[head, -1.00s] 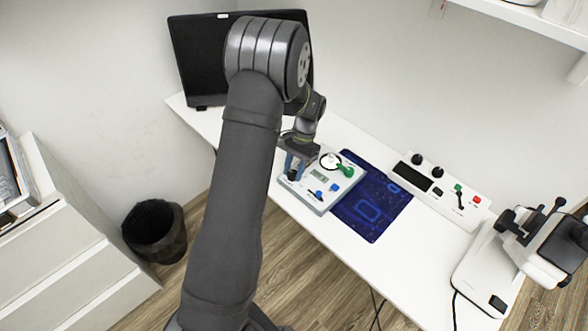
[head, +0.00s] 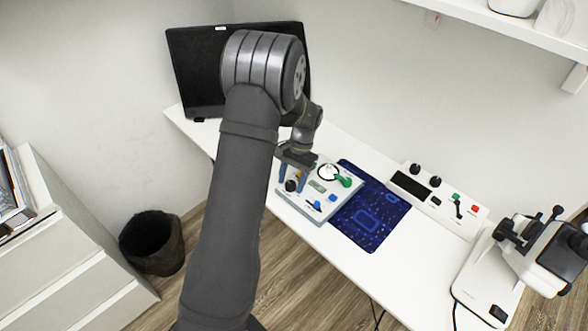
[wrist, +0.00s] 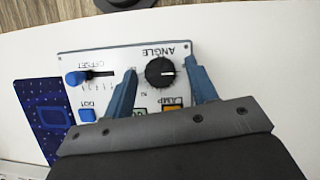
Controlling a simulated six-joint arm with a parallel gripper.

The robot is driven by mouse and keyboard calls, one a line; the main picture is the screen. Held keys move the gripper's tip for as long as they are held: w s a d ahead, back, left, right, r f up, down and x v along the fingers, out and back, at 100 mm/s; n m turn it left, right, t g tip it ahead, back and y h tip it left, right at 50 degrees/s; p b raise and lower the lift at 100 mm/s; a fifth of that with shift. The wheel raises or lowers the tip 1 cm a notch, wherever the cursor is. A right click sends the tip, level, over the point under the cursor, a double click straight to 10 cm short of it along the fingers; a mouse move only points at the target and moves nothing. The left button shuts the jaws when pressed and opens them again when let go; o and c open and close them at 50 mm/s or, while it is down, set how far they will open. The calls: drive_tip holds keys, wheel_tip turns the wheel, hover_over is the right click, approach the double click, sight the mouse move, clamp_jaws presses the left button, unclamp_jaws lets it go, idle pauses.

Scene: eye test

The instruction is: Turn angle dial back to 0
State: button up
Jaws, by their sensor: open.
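The angle dial (wrist: 159,72) is a round black knob under the printed word ANGLE on a pale control box (wrist: 75,58). In the head view the dial (head: 291,186) sits near the left corner of the box (head: 290,204). My gripper (wrist: 160,66) is open, with one blue finger on each side of the dial. Gaps show between the dial and both fingers in the wrist view. In the head view my gripper (head: 291,181) is right at the dial. The dial's exact setting is too small to read.
Beside the dial is a blue OFFSET slider (wrist: 76,79). A blue button (wrist: 87,115) and an orange LAMP button (wrist: 173,110) lie near my gripper. A dark blue mat (head: 372,226), a second control box (head: 437,203) and a microscope (head: 520,255) stand to the right.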

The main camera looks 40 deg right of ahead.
drive_tip(key=v, duration=1.7)
drive_tip(key=x, duration=1.7)
drive_tip(key=shift+f, duration=0.15)
